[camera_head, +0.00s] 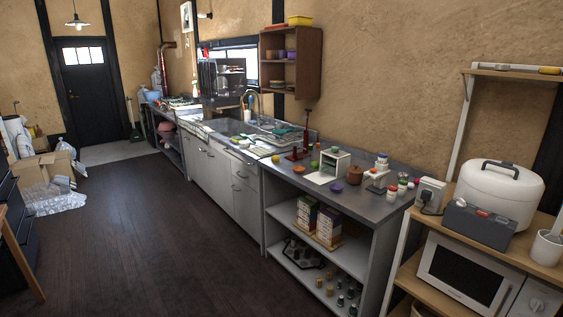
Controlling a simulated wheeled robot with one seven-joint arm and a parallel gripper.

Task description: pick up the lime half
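I cannot single out the lime half for sure at this distance. Several small round items lie on the grey counter (362,202), and any of them is too small to tell as a cut lime. A green item (314,165) lies left of a small white open box (334,162). A yellow-green item (275,159) lies farther left, near the sink end. An orange item (297,169) and a purple one (337,187) lie toward the front edge. My gripper is not in view.
Small jars with red lids (393,190) stand at the counter's right end. A wooden shelf unit with a microwave (462,274) and a white rice cooker (498,192) stands at the right. Cardboard boxes (45,168) and plastic bags lie at the left. The dark floor (150,240) between is clear.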

